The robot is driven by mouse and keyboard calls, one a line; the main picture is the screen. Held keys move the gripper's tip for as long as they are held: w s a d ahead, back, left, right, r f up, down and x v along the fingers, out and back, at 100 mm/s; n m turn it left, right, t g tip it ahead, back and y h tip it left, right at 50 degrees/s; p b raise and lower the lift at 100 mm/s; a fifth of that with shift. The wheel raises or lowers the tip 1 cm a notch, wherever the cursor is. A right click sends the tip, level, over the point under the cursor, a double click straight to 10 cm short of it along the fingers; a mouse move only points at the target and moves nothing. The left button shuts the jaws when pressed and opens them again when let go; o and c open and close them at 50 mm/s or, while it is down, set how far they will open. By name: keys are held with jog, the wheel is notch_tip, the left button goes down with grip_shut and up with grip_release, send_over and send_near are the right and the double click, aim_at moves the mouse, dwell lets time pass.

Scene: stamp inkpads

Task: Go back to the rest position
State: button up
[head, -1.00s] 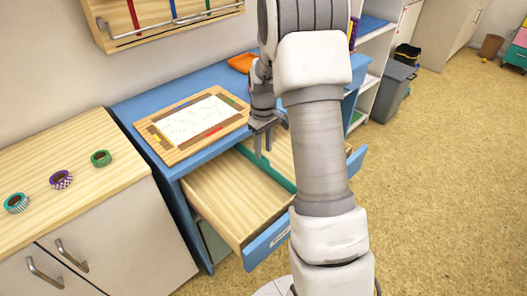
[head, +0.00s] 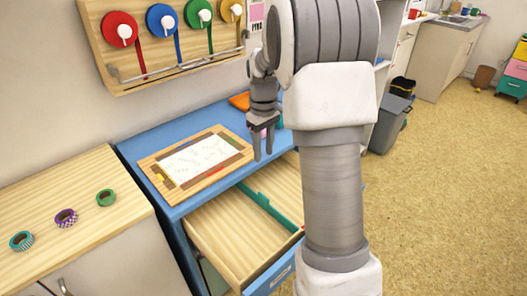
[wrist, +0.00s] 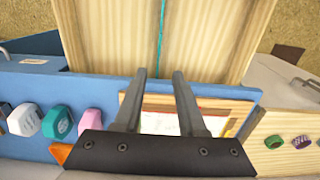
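My gripper (head: 263,157) hangs with its fingers pointing down, in front of the blue desk (head: 180,207) and above the open drawer (head: 238,243). In the wrist view my gripper (wrist: 159,75) has its two fingers apart with nothing between them. My arm's large links cover the right part of the desk in the head view. A framed board with a white sheet (head: 197,160) lies on the desktop, left of the gripper. In the wrist view several stamp-like objects, one teal (wrist: 57,123) and one pink (wrist: 89,122), stand on the blue top.
The drawer is pulled out and its wooden inside looks empty, with a teal divider (head: 268,206). Tape rolls (head: 66,218) lie on the wooden cabinet at left. A wall rack of coloured reels (head: 160,20) hangs above. A grey bin (head: 391,122) stands right of my arm; open floor lies beyond.

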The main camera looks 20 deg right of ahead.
jog(key=s+a+r+m+t, duration=0.15)
jog(key=s+a+r, duration=0.25)
jog(key=s, duration=0.4)
jog(key=s+a+r+m+t, duration=0.1)
jog(key=s+a+r+t, duration=0.1)
jog(key=s+a+r, duration=0.45)
jog(key=s+a+r+m+t, duration=0.1)
jog(key=s+a+r+t, duration=0.15)
jog(key=s, duration=0.75)
notch_tip(320, 180, up, 13)
jog(key=p, duration=1.3)
jog(key=shift+s+f, duration=0.15)
